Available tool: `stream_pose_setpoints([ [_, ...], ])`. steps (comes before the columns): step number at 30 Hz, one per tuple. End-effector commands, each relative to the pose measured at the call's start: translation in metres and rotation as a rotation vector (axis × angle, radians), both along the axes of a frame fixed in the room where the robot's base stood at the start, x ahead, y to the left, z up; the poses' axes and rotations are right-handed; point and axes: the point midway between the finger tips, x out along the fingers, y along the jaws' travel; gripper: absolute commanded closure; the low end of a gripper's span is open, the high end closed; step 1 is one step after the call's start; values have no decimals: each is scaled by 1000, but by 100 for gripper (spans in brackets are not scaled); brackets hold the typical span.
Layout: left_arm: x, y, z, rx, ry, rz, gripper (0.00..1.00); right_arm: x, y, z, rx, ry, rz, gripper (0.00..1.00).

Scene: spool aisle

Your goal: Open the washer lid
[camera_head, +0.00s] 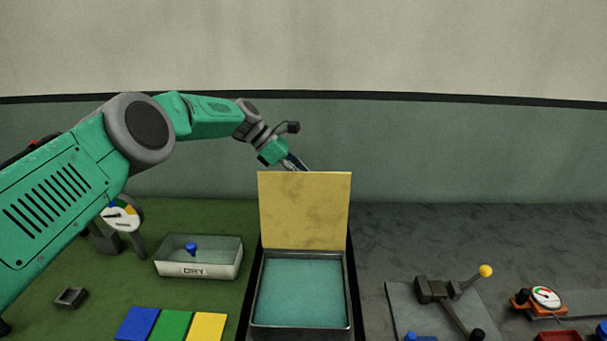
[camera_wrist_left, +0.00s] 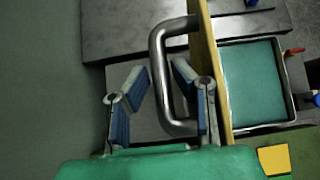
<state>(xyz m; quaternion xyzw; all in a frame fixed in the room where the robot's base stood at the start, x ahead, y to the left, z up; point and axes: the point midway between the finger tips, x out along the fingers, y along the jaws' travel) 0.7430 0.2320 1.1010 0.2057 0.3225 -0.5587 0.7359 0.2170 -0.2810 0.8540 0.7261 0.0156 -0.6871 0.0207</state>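The washer lid (camera_head: 305,210) is a yellow panel standing upright at the back of the washer's open basin (camera_head: 302,290). The basin shows a teal inside. In the left wrist view the lid (camera_wrist_left: 208,70) is seen edge-on, with a grey metal bar handle (camera_wrist_left: 160,80) on its outer side. My left gripper (camera_head: 294,162) is behind the lid's top edge, partly hidden by it. In the left wrist view its blue-padded fingers (camera_wrist_left: 158,72) are spread apart, with the handle's bar showing between them; contact is not clear. My right gripper is not in view.
A clear tray marked DRY (camera_head: 198,262) with a blue piece stands left of the washer. Blue, green and yellow pads (camera_head: 172,325) lie in front of it. A yellow-knobbed lever clamp (camera_head: 440,292) and a dial gauge (camera_head: 545,297) are at right. A wall stands behind.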

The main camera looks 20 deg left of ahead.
Motion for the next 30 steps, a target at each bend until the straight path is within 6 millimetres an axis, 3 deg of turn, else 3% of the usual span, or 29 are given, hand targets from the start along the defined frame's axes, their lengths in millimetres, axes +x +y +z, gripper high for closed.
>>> stream_pose_setpoints([
  [18,-16,74,75,-1,-6,4,78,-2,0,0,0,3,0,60],
  [30,-18,83,85,-1,-3,2,78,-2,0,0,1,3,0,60],
])
